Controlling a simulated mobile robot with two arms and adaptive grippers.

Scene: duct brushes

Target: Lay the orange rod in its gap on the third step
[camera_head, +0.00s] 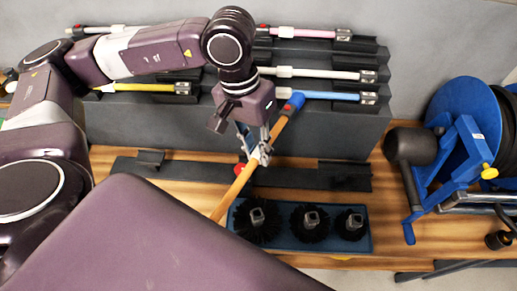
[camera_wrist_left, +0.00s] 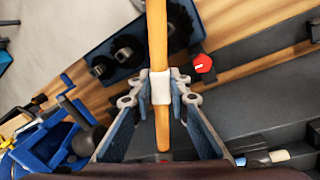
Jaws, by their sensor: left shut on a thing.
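An orange rod (camera_head: 236,189) with a pale sleeve (camera_wrist_left: 160,87) is held in my left gripper (camera_head: 257,150). In the left wrist view, the gripper's fingers (camera_wrist_left: 160,92) are closed around the sleeve. The rod slants in the head view, its near end hidden by my own body; its far end appears close to a blue cap in front of the rack. The stepped grey rack (camera_head: 230,128) stands behind the rod. A low dark rail (camera_head: 300,178) with black holders lies in front of it, with no rod seen lying along it. I cannot tell which level is the third step.
A pink rod (camera_head: 305,33), a white rod (camera_head: 320,73), a blue rod (camera_head: 335,96) and a yellow rod (camera_head: 150,87) lie on the rack. A blue tray (camera_head: 367,243) with black brushes sits in front. A blue reel stand (camera_head: 450,165) is at the right.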

